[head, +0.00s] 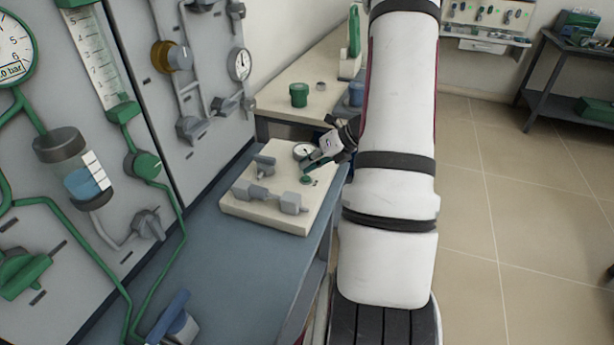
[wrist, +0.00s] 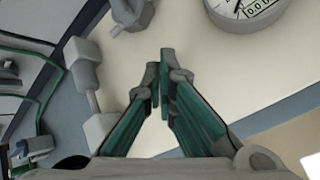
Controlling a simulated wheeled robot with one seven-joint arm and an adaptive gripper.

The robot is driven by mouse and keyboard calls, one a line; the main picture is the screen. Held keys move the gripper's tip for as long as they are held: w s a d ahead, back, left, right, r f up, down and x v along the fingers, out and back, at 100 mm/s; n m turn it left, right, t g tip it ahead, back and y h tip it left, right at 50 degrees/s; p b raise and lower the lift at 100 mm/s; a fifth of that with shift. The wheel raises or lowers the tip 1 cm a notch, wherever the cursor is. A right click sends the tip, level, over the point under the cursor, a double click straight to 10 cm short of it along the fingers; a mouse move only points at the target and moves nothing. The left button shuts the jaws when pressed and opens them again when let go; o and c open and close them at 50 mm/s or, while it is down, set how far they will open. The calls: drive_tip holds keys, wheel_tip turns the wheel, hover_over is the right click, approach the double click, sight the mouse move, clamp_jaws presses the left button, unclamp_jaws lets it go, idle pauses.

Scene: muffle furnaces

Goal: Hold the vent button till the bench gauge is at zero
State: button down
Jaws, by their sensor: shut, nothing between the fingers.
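The cream bench panel (head: 262,216) lies on the blue-grey bench and carries grey valves and fittings. The bench gauge (head: 303,151), a round white dial, is near its far right corner. In the wrist view the gauge (wrist: 247,12) is cut off by the top edge; its display shows 0.0, and the needle is not clear. A small green round part (head: 306,180), apparently the vent button, sits in front of the gauge. My gripper (head: 309,165) is shut and empty, its tips just above or at that part; contact cannot be told. In the wrist view the gripper (wrist: 161,75) hides any button.
A grey wall panel with pipes, green valves and a large gauge (head: 14,48) stands at the left. A green cup (head: 299,95) is on the cream table behind. A blue-handled valve (head: 172,322) is at the near bench. Open floor lies right.

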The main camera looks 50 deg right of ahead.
sight(307, 176)
wheel_tip(307, 176, up, 5)
drive_tip(key=p, duration=0.4)
idle(0.4)
idle(0.7)
